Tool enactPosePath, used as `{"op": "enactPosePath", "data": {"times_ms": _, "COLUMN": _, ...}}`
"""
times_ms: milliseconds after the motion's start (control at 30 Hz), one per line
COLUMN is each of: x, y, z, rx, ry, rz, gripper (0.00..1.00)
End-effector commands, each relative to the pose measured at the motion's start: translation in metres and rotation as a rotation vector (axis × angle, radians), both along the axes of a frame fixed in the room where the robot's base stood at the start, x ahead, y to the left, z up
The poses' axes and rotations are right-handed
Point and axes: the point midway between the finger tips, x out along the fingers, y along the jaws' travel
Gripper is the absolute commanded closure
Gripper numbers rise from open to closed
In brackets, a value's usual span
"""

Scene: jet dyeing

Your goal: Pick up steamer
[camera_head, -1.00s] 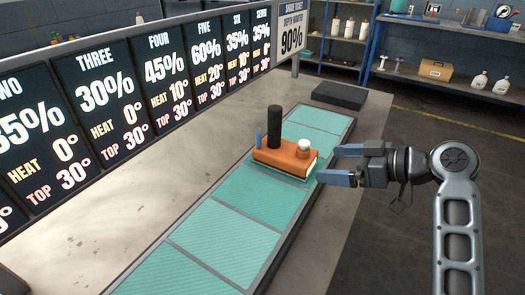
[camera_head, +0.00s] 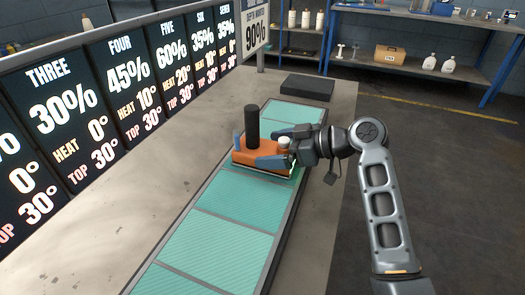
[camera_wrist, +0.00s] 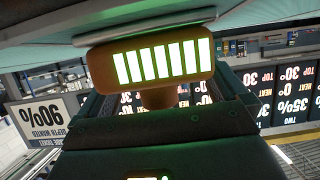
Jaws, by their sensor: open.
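The steamer (camera_head: 262,157) is an orange block with a black upright cylinder, a blue peg and a white cap on top. It sits on the teal panels of the long strip on the table. My gripper (camera_head: 266,150) reaches in from the right at the steamer. One blue-grey finger lies along the near side of the orange body; the other finger is mostly hidden behind it. The jaws are open. In the wrist view, an orange rounded face with glowing pale green bars (camera_wrist: 160,60), apparently the steamer's end, is close in front of the camera.
A row of black display boards (camera_head: 120,65) stands along the left of the table. A dark flat block (camera_head: 307,87) lies at the table's far end. Shelves with a box (camera_head: 389,55) and bottles stand at the back. The floor to the right is clear.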

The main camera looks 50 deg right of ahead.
Motion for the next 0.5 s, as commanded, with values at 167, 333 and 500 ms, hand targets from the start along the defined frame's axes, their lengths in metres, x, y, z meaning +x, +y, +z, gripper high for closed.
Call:
{"op": "enactPosePath", "data": {"times_ms": 167, "x": 0.0083, "y": 0.0033, "z": -0.004, "rx": 0.001, "ry": 0.0, "rz": -0.001, "gripper": 0.0}}
{"op": "enactPosePath", "data": {"times_ms": 333, "x": 0.0082, "y": 0.0034, "z": -0.0042, "rx": 0.0, "ry": 0.0, "rz": -0.001, "gripper": 0.0}}
{"op": "enactPosePath", "data": {"times_ms": 500, "x": 0.0081, "y": 0.0034, "z": -0.0042, "rx": 0.0, "ry": 0.001, "rz": -0.001, "gripper": 0.15}}
